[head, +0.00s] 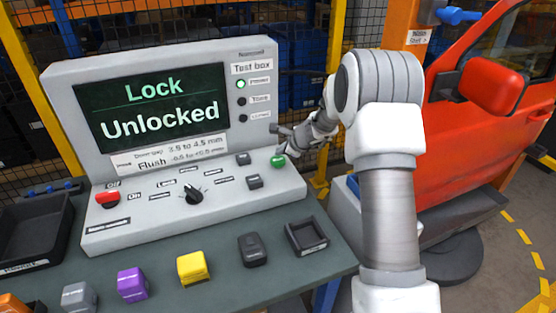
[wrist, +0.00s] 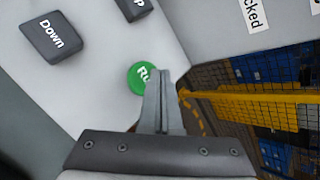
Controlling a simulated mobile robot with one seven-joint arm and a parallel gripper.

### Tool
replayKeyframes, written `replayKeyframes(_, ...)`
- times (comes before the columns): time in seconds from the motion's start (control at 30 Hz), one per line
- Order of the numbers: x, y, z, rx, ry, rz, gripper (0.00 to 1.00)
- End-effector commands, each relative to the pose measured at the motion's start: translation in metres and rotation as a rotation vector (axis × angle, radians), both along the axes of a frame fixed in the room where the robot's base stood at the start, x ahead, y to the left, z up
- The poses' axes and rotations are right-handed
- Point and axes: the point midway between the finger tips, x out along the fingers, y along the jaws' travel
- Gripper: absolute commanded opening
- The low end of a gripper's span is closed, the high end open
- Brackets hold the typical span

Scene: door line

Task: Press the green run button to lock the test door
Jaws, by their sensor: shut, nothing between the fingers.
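The green run button (head: 278,161) sits at the right end of the test box's sloped panel (head: 235,201). In the wrist view the button (wrist: 138,77) shows part of its "Run" label, with the rest hidden behind my fingers. My gripper (head: 285,149) is shut and empty, its tips right by the button; I cannot tell whether they touch it. In the wrist view the closed fingers (wrist: 160,75) overlap the button's right edge. The test box screen (head: 154,105) reads "Lock" and "Unlocked". The red car door (head: 490,130) stands at the right.
Dark Up and Down buttons (wrist: 55,38) lie close to the run button. A black knob (head: 193,194) and a red button (head: 107,199) are further left. Yellow (head: 193,267), purple (head: 132,284) and grey blocks and a small black tray (head: 306,237) stand along the front.

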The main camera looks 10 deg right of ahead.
Motion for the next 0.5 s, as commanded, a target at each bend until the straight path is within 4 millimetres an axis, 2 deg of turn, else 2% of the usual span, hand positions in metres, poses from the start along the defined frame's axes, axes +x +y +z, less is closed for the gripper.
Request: replayKeyframes(0.5, 0.0000, 0.0000, -0.0093, -0.001, 0.000, 0.001, 0.00)
